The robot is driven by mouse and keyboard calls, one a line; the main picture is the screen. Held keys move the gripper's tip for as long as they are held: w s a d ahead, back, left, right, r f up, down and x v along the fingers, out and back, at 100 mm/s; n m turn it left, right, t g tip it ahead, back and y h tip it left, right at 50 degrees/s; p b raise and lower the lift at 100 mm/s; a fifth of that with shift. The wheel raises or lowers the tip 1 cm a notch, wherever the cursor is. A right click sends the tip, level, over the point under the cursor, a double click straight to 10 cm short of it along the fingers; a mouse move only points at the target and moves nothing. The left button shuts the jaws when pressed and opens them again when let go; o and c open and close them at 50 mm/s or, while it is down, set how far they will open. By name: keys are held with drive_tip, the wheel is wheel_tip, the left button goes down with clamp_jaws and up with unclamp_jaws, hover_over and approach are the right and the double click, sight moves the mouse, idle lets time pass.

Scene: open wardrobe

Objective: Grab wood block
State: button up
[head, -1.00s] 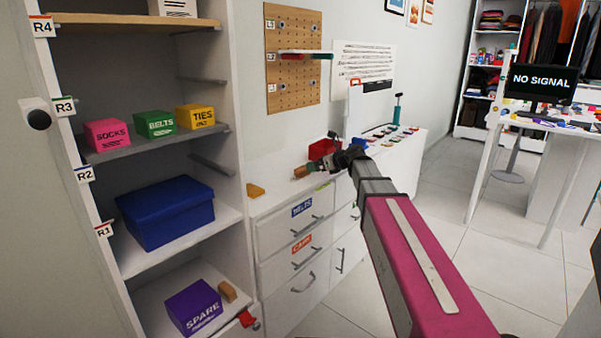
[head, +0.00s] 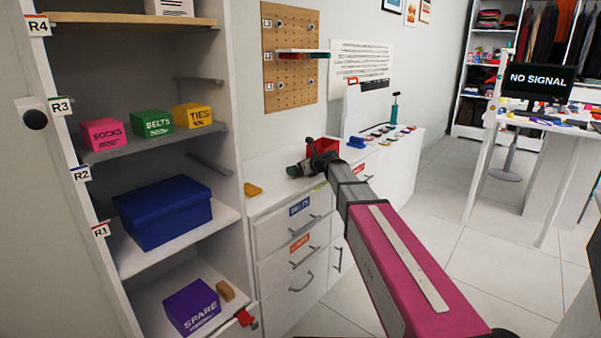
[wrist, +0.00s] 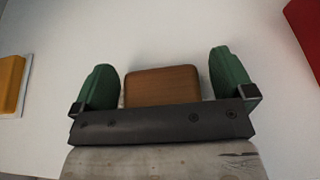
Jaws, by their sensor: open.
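A brown wood block (wrist: 162,86) lies on the white counter in the wrist view. My gripper (wrist: 163,76) is open, with one green finger on each side of the block. Small gaps show between block and fingers, wider on the right. The near end of the block is hidden behind the dark gripper bar. In the head view my gripper (head: 294,170) is low over the dresser top and hides the block. A second wood-coloured block (head: 225,291) is beside the purple SPARE box on the lowest shelf.
A red bin (head: 322,148) stands just behind my gripper; a red thing (wrist: 305,35) shows at right in the wrist view. A yellow block (head: 253,189) lies left on the dresser top (head: 268,170). The open shelf unit stands left. Drawers are below.

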drive_tip(key=c, duration=0.9)
drive_tip(key=shift+r, duration=0.15)
